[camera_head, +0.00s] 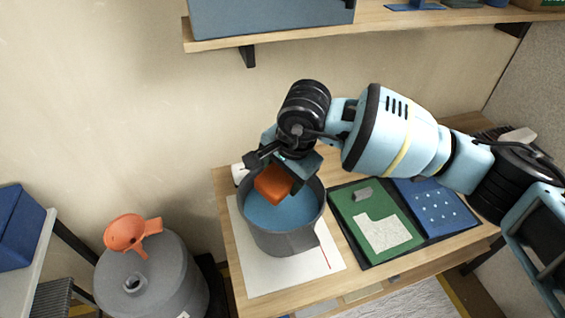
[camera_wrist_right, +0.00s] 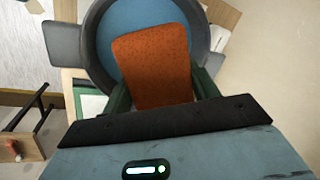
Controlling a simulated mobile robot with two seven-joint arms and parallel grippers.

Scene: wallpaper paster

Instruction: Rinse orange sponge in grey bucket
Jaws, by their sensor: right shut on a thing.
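The orange sponge (camera_head: 273,184) is held by my right gripper (camera_head: 285,172) over the grey bucket (camera_head: 285,241). The bucket stands on the wooden table and holds blue liquid. In the right wrist view the sponge (camera_wrist_right: 155,65) sits between the two green fingers of the right gripper (camera_wrist_right: 160,95), with the bucket (camera_wrist_right: 93,45) and its blue liquid behind it. The sponge is near the bucket's rim level; I cannot tell whether it touches the liquid. The left gripper is not in view.
A white sheet (camera_head: 255,277) lies under the bucket. A dark tray with a green board (camera_head: 365,205) and a blue board (camera_head: 430,205) is to its right. A grey canister (camera_head: 165,285) with an orange funnel (camera_head: 128,233) stands at left. A wooden shelf (camera_head: 400,20) is above.

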